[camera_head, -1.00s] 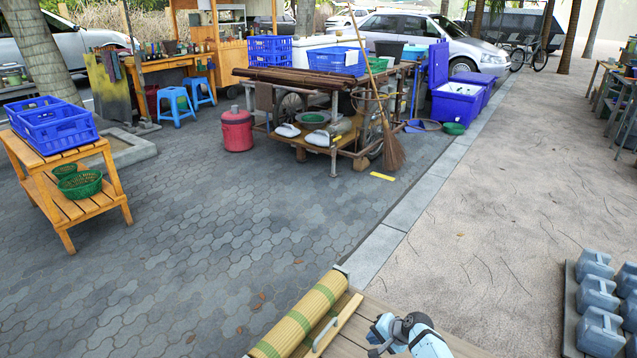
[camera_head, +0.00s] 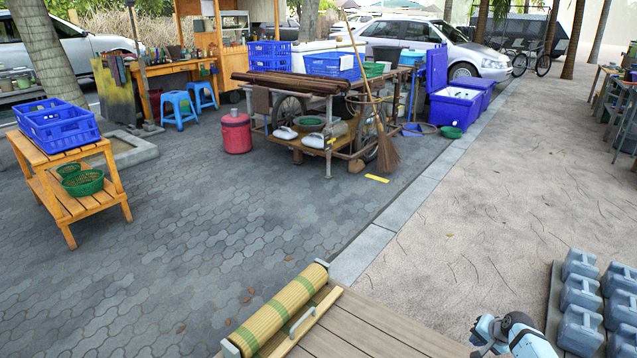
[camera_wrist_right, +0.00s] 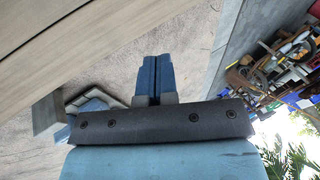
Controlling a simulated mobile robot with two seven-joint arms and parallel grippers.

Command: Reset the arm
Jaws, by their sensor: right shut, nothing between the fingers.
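My right arm (camera_head: 515,336) shows at the bottom right of the head view, blue and dark grey, beside the wooden deck. It is cut off by the frame's lower edge. In the right wrist view my right gripper (camera_wrist_right: 155,78) has its two blue fingers pressed together, with nothing between them. The fingers are over pale ground, clear of any object. My left gripper is in neither view.
A rolled straw mat (camera_head: 276,312) lies on the wooden deck (camera_head: 375,330) near me. Grey-blue jugs (camera_head: 581,292) stand on the right. A loaded cart (camera_head: 340,125) and a wooden shelf (camera_head: 75,155) stand farther off. Paving between them is open.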

